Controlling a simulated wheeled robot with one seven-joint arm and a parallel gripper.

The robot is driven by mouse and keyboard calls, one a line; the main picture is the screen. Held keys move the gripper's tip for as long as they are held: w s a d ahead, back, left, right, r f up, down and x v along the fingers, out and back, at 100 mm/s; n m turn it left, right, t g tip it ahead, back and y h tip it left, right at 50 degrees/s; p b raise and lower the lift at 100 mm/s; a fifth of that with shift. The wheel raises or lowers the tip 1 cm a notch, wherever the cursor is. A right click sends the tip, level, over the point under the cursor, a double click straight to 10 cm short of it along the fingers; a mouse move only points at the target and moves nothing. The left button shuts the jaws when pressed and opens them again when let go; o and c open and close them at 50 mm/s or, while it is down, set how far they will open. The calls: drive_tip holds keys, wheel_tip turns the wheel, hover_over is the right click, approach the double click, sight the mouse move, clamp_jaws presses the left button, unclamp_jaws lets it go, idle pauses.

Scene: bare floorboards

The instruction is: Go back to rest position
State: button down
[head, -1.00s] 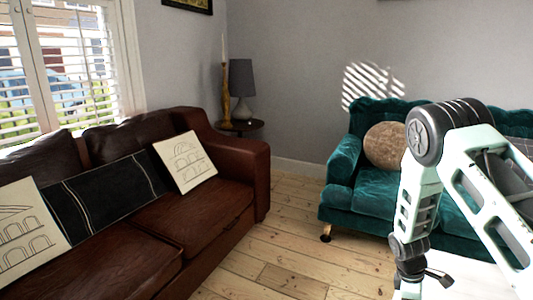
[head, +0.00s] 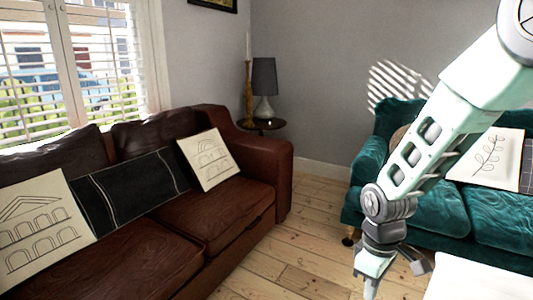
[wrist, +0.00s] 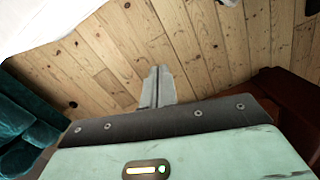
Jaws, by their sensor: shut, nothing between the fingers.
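My gripper (wrist: 157,88) shows in the wrist view with its two grey fingers together and nothing between them. It points over bare floorboards. In the head view my pale green arm comes in from the upper right and bends down at a grey joint. The lower end of the arm hangs at the bottom, between the brown sofa and the teal sofa. The fingertips are not clear in the head view.
A brown leather sofa (head: 150,245) with cushions stands on the left. A teal sofa (head: 440,215) stands on the right, partly behind my arm. A white surface (head: 475,280) is at the lower right. Floorboards (head: 300,250) between the sofas are clear. A lamp (head: 264,85) stands in the corner.

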drive_tip(key=s+a+r+m+p, duration=0.1)
drive_tip(key=s+a+r, duration=0.3)
drive_tip(key=s+r, duration=0.45)
drive_tip(key=s+a+r, duration=0.4)
drive_tip(key=s+r, duration=0.1)
drive_tip(key=s, duration=0.7)
wheel_tip(320, 180, up, 14)
drive_tip(key=p, duration=1.4)
drive_tip(key=shift+w+a+f+t+y, duration=0.2)
drive_tip(key=shift+t+y, duration=0.1)
drive_tip(key=shift+t, duration=0.1)
